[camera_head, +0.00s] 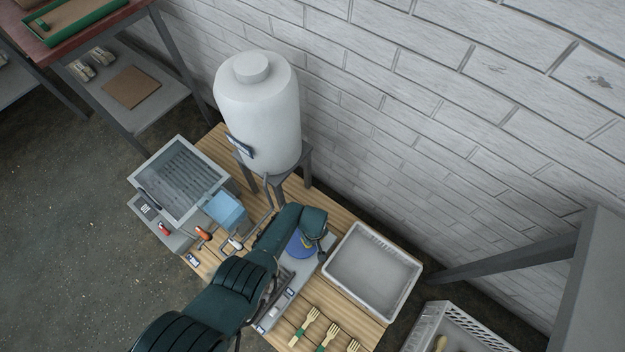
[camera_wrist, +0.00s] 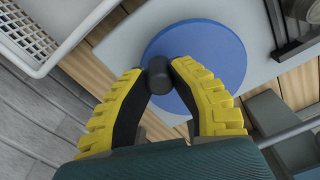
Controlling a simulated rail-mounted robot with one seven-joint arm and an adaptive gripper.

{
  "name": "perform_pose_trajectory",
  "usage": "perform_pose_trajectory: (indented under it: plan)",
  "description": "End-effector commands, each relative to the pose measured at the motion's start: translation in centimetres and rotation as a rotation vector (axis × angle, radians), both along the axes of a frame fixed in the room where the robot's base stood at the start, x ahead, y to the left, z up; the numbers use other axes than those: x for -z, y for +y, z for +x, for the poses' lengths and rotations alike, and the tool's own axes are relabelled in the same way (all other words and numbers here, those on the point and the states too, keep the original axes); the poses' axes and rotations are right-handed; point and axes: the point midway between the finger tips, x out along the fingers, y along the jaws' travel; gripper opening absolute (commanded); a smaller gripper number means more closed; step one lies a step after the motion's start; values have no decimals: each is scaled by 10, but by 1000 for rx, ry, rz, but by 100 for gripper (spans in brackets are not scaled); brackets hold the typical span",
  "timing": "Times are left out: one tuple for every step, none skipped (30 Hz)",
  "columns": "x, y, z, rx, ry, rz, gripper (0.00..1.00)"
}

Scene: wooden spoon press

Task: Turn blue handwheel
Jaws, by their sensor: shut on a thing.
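The blue handwheel (camera_head: 299,246) shows partly in the head view, mostly hidden behind my arm. In the wrist view the blue handwheel (camera_wrist: 218,48) is a flat blue disc with a dark grey knob (camera_wrist: 158,72) standing near its edge. My gripper (camera_wrist: 160,68) has yellow ribbed fingers with dark pads. It is shut on the knob, with one fingertip on each side of it. In the head view my gripper is mostly hidden by my own arm.
The handwheel sits on a grey press plate on a wooden bench (camera_head: 355,304). A white tray (camera_head: 411,303) stands close to its right. A white tank (camera_head: 262,115) on a stand rises behind. Wooden forks (camera_head: 306,326) lie in front. A grey basin (camera_head: 140,179) stands left.

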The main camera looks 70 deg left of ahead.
Motion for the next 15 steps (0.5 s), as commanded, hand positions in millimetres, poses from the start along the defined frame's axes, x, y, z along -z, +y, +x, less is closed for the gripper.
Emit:
perform_pose_trajectory:
  plan:
    - [1,0,-1,-33,4,-3,0]
    - [1,1,0,-53,3,-2,0]
    - [1,2,1,-77,4,-3,0]
    - [1,3,1,-94,4,-3,0]
    - [2,3,1,-108,4,-3,0]
    - [1,4,1,-126,3,-3,0]
    - [1,5,2,-137,3,-2,0]
    - [1,5,2,-148,3,-3,0]
    - [1,5,2,-160,3,-4,0]
    - [1,5,2,-169,3,-3,0]
    - [1,6,2,-177,3,-3,0]
    - [1,6,3,-186,2,-3,0]
    - [1,6,3,-191,2,-3,0]
    - [1,7,3,-195,3,-3,0]
    - [1,7,3,-201,3,-3,0]
